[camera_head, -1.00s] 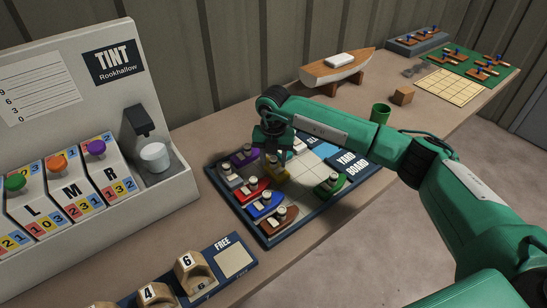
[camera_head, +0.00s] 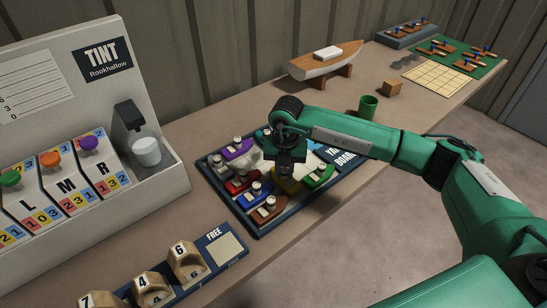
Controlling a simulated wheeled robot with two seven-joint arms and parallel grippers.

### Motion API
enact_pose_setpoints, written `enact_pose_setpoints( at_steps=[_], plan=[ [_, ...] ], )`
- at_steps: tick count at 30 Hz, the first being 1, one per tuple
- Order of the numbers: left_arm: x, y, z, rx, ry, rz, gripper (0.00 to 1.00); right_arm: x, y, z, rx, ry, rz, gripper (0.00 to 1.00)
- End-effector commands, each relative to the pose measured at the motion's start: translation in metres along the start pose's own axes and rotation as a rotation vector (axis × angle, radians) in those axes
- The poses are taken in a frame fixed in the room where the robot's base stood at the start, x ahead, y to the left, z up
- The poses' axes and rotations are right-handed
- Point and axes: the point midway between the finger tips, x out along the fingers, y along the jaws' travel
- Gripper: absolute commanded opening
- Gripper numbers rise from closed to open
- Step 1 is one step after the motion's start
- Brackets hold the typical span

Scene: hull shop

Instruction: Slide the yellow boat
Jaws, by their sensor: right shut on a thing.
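The yard board (camera_head: 219,204) is a dark-framed tray of small boats on the bench. The yellow boat (camera_head: 288,187) is on it, between the green boat (camera_head: 319,175) and the brown boat (camera_head: 267,211). My right gripper (camera_head: 287,168) points down and is shut on the yellow boat, hiding its upper part. The purple boat (camera_head: 238,150), grey boat (camera_head: 222,168), red boat (camera_head: 241,182) and blue boat (camera_head: 254,195) sit to its left. My arm and gripper cover part of the board's far side. My left gripper is out of view.
The tint machine (camera_head: 158,185) stands at the left. A numbered rack (camera_head: 211,268) lies in front. Behind my right arm are a green cup (camera_head: 368,105), a wooden block (camera_head: 392,88) and a model boat (camera_head: 330,65). The bench's front edge is close to the board.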

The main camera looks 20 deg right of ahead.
Motion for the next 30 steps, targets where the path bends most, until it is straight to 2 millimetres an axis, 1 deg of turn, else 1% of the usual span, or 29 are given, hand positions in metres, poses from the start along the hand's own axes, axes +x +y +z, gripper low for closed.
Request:
enact_pose_setpoints(
  at_steps=[1, 3, 6, 12, 17, 18, 20, 21, 27, 30],
  plan=[
    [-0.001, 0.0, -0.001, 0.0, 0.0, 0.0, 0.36, -0.001, -0.008, -0.006, 0.0, 0.0, -0.001, 0.0],
    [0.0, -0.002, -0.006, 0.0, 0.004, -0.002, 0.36, 0.0, -0.015, -0.014, 0.0, 0.001, -0.002, 0.0],
    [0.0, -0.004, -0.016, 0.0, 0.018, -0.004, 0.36, 0.0, -0.02, -0.02, 0.001, 0.0, -0.001, 0.0],
    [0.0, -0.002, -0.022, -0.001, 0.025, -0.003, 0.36, 0.0, -0.022, -0.023, 0.0, 0.002, -0.003, 0.0],
    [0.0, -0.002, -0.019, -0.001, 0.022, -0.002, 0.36, 0.001, -0.023, -0.023, 0.0, 0.004, -0.005, 0.0],
    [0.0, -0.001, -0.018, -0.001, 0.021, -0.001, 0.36, 0.001, -0.023, -0.023, 0.0, 0.004, -0.005, 0.29],
    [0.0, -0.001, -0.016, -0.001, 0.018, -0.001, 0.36, 0.001, -0.023, -0.023, 0.0, 0.003, -0.005, 0.41],
    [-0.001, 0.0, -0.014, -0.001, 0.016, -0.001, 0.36, 0.0, -0.022, -0.023, 0.0, 0.003, -0.004, 0.43],
    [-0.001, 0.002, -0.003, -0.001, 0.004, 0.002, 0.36, 0.0, -0.022, -0.022, 0.0, 0.001, -0.002, 0.43],
    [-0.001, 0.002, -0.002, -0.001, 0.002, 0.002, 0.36, -0.002, -0.022, -0.022, 0.001, 0.0, -0.001, 0.43]
  ],
)
